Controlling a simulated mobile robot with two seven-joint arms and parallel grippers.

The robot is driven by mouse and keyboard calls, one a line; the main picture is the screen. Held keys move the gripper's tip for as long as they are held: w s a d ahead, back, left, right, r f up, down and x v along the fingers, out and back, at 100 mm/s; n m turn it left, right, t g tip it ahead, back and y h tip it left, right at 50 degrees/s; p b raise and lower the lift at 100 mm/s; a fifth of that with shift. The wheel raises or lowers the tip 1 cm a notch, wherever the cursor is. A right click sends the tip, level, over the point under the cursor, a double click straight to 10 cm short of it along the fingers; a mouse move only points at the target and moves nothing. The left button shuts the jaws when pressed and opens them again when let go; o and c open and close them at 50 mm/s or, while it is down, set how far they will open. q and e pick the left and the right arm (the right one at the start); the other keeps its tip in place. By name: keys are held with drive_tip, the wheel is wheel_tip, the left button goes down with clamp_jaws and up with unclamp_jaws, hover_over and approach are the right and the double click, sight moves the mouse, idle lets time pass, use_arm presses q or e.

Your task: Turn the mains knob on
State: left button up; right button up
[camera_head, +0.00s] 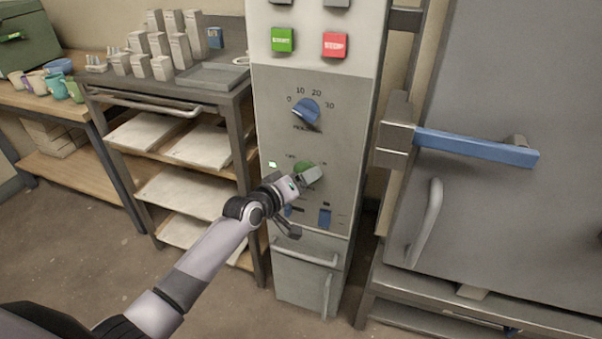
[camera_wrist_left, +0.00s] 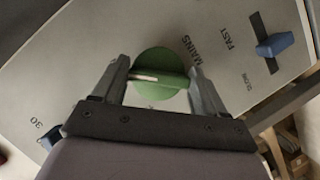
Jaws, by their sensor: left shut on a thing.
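The green mains knob (camera_head: 303,168) is on the grey control panel (camera_head: 345,135), partly hidden behind my left gripper (camera_head: 308,178) in the head view. In the left wrist view the round green mains knob (camera_wrist_left: 159,72) sits between the two fingers of my left gripper (camera_wrist_left: 160,84), with a pale pointer mark on its face. The word MAINS is printed beside it. The left gripper is shut on the knob, a finger on each side. My right gripper is in neither view.
A blue dial (camera_head: 306,110) with a number scale is above the mains knob. A green button (camera_head: 283,40) and a red button (camera_head: 334,44) are higher up. A blue slider (camera_head: 324,217) is below. A blue-handled kiln door (camera_head: 490,148) stands at right, a shelf rack (camera_head: 165,105) at left.

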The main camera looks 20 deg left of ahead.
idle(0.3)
use_arm(q)
drive_tip(key=o, duration=1.1)
drive_tip(key=shift+c, duration=0.2)
drive_tip(key=p+v, duration=0.1)
drive_tip(key=v, duration=0.6)
drive_tip(key=shift+p, duration=0.4)
